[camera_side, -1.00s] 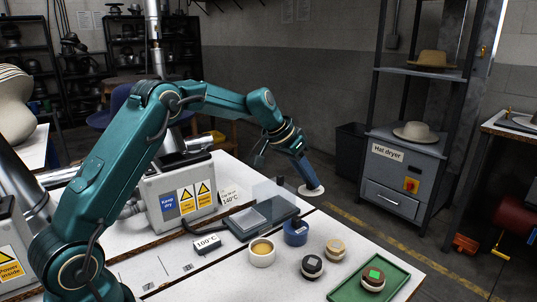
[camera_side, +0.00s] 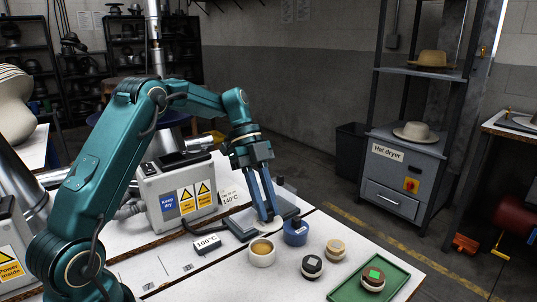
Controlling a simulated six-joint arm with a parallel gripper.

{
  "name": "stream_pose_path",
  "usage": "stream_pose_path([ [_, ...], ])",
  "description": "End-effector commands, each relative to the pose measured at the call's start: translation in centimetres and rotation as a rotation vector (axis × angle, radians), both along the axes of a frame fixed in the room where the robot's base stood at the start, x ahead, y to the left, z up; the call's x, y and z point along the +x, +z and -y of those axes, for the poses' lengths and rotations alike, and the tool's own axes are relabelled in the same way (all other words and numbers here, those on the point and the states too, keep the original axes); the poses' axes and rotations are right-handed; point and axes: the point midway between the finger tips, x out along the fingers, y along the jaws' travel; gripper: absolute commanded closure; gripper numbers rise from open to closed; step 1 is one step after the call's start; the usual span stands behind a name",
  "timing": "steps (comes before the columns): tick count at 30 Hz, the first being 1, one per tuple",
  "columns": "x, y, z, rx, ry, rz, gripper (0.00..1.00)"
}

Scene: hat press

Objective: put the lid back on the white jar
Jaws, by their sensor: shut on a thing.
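The white jar (camera_side: 262,258) stands open on the white table, with a tan inside showing at its top. My gripper (camera_side: 268,216) points down, above and behind the jar, over the dark flat plate device. Its two blue fingers are close together, shut on the pale lid. The lid is hard to make out at the fingertips against the light surface behind. The gripper is apart from the white jar.
A blue pot (camera_side: 296,233) stands just right of the jar. A tan-topped jar (camera_side: 335,249) and a black-topped jar (camera_side: 312,267) stand further right. A green tray (camera_side: 398,272) holds a brown-topped jar (camera_side: 373,281). A 100°C sign (camera_side: 206,243) stands left.

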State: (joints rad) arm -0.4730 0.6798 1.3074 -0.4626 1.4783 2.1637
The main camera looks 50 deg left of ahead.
Motion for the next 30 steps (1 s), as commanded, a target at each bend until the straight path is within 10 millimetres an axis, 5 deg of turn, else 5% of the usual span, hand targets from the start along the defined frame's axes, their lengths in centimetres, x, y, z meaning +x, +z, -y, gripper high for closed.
stream_pose_path([
  [10, -0.8, -0.3, -1.2, -0.001, 0.019, 0.035, 1.00],
  [30, -0.8, -5.7, -1.2, 0.001, 0.022, 0.036, 1.00],
])
